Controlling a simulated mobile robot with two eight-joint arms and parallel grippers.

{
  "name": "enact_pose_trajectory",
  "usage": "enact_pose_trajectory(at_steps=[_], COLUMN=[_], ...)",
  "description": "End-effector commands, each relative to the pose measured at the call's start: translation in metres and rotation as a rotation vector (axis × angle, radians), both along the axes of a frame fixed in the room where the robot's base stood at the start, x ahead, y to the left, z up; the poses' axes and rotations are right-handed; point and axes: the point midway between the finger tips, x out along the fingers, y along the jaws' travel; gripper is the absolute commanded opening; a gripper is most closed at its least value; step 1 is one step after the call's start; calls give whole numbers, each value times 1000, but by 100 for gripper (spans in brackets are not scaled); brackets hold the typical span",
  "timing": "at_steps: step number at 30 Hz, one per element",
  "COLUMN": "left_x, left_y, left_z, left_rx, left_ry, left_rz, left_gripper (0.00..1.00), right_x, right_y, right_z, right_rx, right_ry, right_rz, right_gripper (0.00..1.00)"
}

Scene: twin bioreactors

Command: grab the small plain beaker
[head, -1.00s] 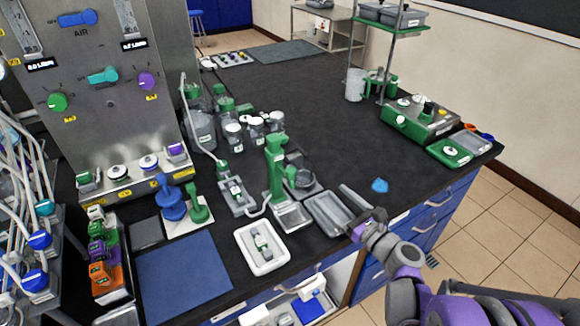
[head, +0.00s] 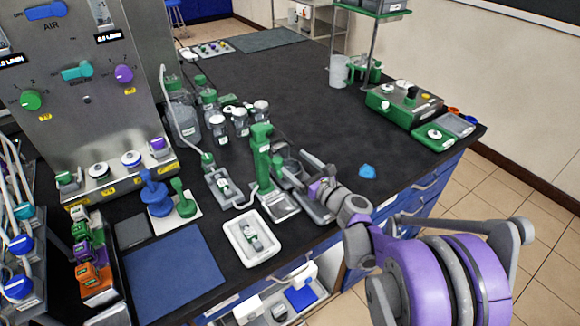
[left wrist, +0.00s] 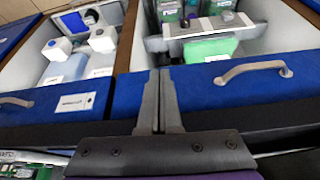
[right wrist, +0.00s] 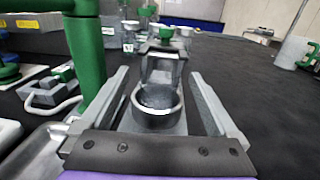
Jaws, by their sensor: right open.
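Space shows between the cup and each finger. In the head view the cup (head: 290,167) is partly hidden beside the green stand. My right gripper (head: 302,172) is open there, reaching in from the right, low over the bench. My left gripper (left wrist: 159,100) shows only in its wrist view, its fingers together and nothing seen between them, in front of blue drawers.
The green stand (head: 262,158) rises close to the left of my right gripper. Several bottles (head: 218,128) stand behind. The bench's back middle (head: 290,85) is clear.

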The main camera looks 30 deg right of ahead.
Motion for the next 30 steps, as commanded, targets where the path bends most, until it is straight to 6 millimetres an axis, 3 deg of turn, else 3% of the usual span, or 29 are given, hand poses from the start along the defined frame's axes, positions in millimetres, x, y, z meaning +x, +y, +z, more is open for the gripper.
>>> enact_pose_trajectory(at_steps=[6, 21, 23, 30], left_x=[0, 0, 0, 0], left_y=[0, 0, 0, 0], left_z=[0, 0, 0, 2], left_rx=[0, 0, 0, 0], left_ry=[0, 0, 0, -1], left_rz=[0, 0, 0, 0], left_gripper=[0, 0, 0, 0], right_x=[1, 1, 1, 1], right_y=[0, 0, 0, 0], right_z=[0, 0, 0, 6], right_rx=[0, 0, 0, 0], right_ry=[0, 0, 0, 0], right_rz=[0, 0, 0, 0], right_gripper=[94, 4, 0, 0])
